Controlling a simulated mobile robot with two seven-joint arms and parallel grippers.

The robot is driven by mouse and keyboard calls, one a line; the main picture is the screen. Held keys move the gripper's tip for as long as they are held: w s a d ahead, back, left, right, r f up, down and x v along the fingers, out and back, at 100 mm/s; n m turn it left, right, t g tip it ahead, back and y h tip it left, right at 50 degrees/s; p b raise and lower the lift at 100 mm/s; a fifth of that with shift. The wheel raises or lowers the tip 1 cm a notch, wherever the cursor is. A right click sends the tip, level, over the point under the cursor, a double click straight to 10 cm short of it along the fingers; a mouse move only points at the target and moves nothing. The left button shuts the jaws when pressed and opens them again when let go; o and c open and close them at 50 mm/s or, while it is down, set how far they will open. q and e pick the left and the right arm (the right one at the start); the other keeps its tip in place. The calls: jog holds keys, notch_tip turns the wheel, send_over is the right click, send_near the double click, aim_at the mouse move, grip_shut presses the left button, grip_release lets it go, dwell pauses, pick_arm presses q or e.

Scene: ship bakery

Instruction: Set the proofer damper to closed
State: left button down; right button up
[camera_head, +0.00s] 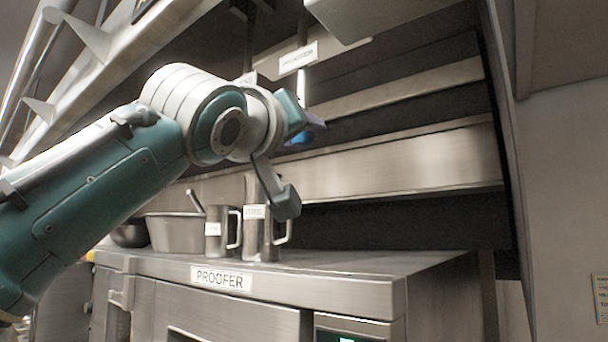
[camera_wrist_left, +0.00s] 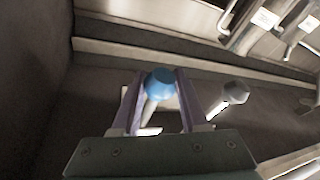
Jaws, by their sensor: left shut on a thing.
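The proofer (camera_head: 350,277) is a steel cabinet with a "PROOFER" label on its front edge. My left gripper (camera_head: 314,124) is raised above and behind the proofer top, below a hanging label plate (camera_head: 299,58) whose text I cannot read. A blue knob (camera_head: 302,139) shows at its fingers. In the left wrist view my left gripper (camera_wrist_left: 159,72) has its two purple fingers on either side of the blue knob (camera_wrist_left: 159,82), which sits on a pale rod. The gripper is shut on it. How the knob's rod is mounted is mostly hidden. My right gripper is in neither view.
A grey knob (camera_wrist_left: 236,92) on a rod stands right of the blue one. Two labelled steel jugs (camera_head: 262,235) and a metal bowl (camera_head: 175,232) stand on the proofer top. Steel ledges (camera_head: 400,165) run behind. The proofer top's right part is clear.

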pick_arm(q)
jog(key=shift+w, duration=0.15)
jog(key=shift+c, duration=2.1)
grip_release()
jog(key=shift+d, duration=0.1)
jog(key=b+v, duration=0.7)
jog(key=v, duration=0.3)
